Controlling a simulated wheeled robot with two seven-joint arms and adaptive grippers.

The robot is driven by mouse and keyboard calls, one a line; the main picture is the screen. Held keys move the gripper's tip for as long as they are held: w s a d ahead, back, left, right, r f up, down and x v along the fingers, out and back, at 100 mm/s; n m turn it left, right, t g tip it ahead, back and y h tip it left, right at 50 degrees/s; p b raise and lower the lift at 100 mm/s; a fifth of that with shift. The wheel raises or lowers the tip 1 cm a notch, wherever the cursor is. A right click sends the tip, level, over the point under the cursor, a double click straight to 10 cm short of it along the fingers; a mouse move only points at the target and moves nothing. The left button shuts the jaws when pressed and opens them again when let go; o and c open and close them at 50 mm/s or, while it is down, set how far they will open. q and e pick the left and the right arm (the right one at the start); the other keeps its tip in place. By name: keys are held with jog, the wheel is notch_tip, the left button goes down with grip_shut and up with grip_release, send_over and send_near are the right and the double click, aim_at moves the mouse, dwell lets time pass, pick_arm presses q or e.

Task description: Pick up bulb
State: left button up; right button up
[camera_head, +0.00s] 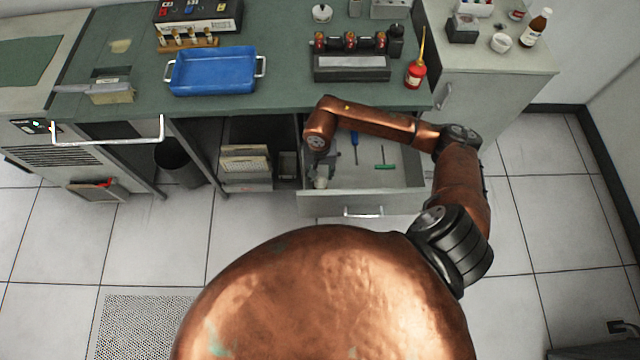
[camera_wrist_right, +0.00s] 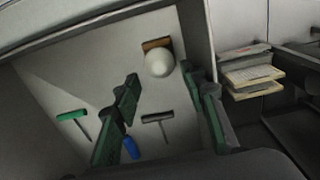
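The bulb (camera_wrist_right: 159,63), white and round with a brown base, lies in the open drawer (camera_head: 403,199) near one wall. In the head view a pale patch (camera_head: 321,183), likely the bulb, shows just below my right gripper (camera_head: 320,172). In the right wrist view my right gripper (camera_wrist_right: 160,76) is open, with one dark green finger on each side. The bulb appears beyond the fingertips, between their lines. Nothing is held; I cannot tell the exact gap to the bulb. My left gripper is not in view.
The drawer also holds a blue-handled tool (camera_head: 354,147), a green-handled tool (camera_head: 384,162) and a grey T-shaped tool (camera_wrist_right: 157,118). The green counter (camera_head: 285,95) overhangs the drawer's back. Left of it, an open shelf holds stacked cards (camera_head: 246,163).

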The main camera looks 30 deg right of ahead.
aim_at(320, 180)
notch_tip(320, 180, down, 8)
jog(key=shift+d+r, duration=0.1)
dwell(0.4)
jog(key=shift+c, duration=0.7)
jog(key=c, duration=0.5)
